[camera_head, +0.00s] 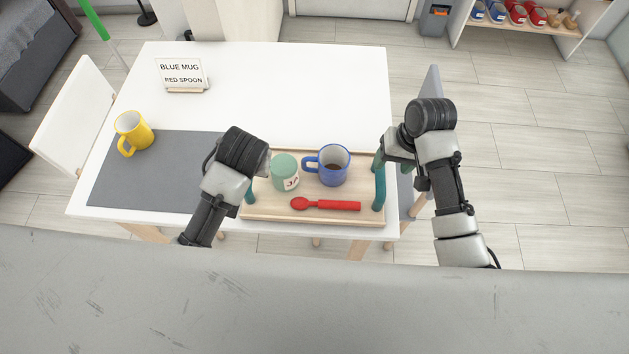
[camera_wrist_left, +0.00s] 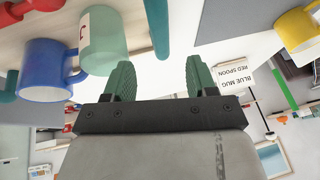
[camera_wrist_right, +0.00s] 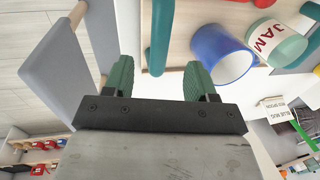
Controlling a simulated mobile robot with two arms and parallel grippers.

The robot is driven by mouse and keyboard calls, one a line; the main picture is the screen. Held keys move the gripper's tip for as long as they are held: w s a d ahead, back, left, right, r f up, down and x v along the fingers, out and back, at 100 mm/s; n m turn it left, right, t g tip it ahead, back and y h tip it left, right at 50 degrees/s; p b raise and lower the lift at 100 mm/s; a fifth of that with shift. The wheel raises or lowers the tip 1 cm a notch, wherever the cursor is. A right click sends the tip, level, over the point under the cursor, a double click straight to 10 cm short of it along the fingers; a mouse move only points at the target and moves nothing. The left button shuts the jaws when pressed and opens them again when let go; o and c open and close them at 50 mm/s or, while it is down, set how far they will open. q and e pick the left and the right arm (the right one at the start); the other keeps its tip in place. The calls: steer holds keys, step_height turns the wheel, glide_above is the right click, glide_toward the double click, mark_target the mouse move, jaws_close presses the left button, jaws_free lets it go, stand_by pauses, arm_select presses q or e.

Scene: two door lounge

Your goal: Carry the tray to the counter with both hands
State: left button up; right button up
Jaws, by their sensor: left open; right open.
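The light wooden tray (camera_head: 275,213) lies on the white table near its front edge.
A grey mat (camera_head: 150,185) with a yellow mug (camera_head: 133,130) lies left of the tray. A sign (camera_head: 181,75) reading BLUE MUG, RED SPOON stands at the back. A white chair (camera_head: 75,115) and a grey chair (camera_head: 432,95) flank the table (camera_head: 290,85). Floor at right is clear.

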mark_target(382, 175)
arm_select(q)
steer(key=x, duration=0.9)
steer(key=shift+f, duration=0.15)
arm_select(e)
steer(key=f, duration=0.3)
steer(key=a+f, duration=0.1)
steer(key=f, duration=0.5)
steer(key=shift+a+f, duration=0.1)
steer(key=shift+a, duration=0.3)
arm_select(q)
jaws_close()
arm_select(e)
jaws_close()
arm_select(q)
steer(key=shift+w, duration=0.1)
